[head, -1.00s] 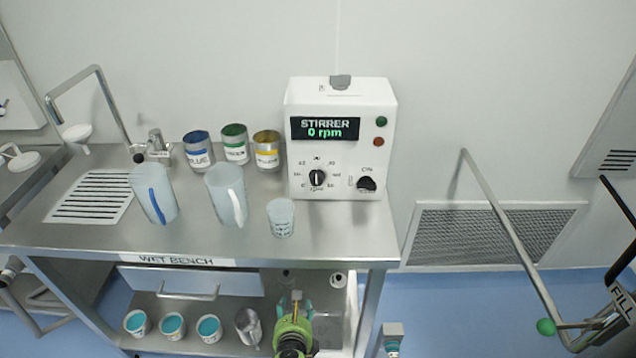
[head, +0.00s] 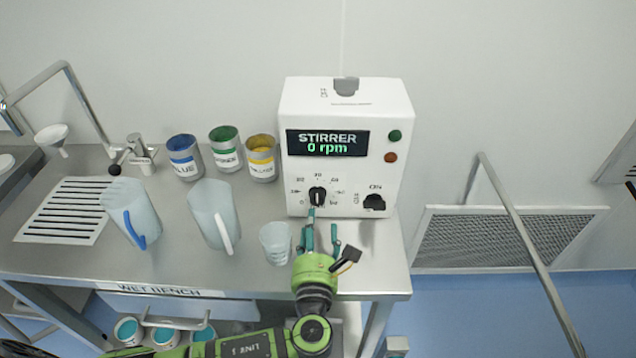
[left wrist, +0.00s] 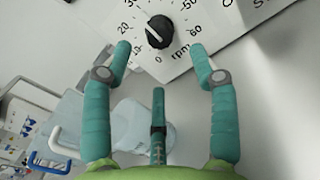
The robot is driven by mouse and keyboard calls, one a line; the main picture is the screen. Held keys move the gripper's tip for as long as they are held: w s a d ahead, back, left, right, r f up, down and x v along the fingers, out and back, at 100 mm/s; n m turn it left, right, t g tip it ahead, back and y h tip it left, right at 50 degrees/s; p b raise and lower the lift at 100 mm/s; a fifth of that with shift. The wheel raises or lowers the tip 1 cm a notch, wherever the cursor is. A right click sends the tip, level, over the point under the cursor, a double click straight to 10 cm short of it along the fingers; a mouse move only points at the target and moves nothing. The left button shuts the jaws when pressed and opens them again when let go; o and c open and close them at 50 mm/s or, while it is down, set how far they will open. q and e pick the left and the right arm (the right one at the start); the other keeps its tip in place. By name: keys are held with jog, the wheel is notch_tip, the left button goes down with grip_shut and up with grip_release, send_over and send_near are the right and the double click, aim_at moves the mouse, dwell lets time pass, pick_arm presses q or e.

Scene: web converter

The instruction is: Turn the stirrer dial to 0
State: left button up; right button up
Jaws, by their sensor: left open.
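The white stirrer unit (head: 345,95) stands at the right end of the bench, and its display reads "STIRRER 0 rpm". Its black dial (head: 317,196) sits low on the front, ringed by a number scale. My left gripper (head: 320,238) is open and empty, just in front of and below the dial. In the left wrist view the teal fingertips (left wrist: 160,48) are spread to either side below the dial, apart from it. My right gripper is out of view.
A black switch knob (head: 374,203) sits right of the dial. A small clear beaker (head: 276,243) stands close left of my gripper. Two jugs (head: 132,212) (head: 213,215) and several coloured cans (head: 262,160) stand further left. The bench top right of my gripper is clear.

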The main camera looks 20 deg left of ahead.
aim_at(317, 201)
pick_arm(q)
jog(key=shift+x, duration=1)
jog(key=shift+w+a+r+p, duration=0.15)
jog(key=shift+w+p, duration=0.2)
jog(key=shift+w, duration=0.2)
jog(key=shift+w+a+r+p, duration=0.2)
jog(key=shift+w+p, duration=0.1)
jog(key=shift+w, duration=0.25)
jog(key=shift+f+x, duration=0.25)
jog(key=shift+x, duration=0.85)
jog(key=shift+w+f, duration=0.1)
jog(key=shift+w, duration=0.3)
jog(key=c, duration=1.1)
jog(key=shift+c, duration=0.3)
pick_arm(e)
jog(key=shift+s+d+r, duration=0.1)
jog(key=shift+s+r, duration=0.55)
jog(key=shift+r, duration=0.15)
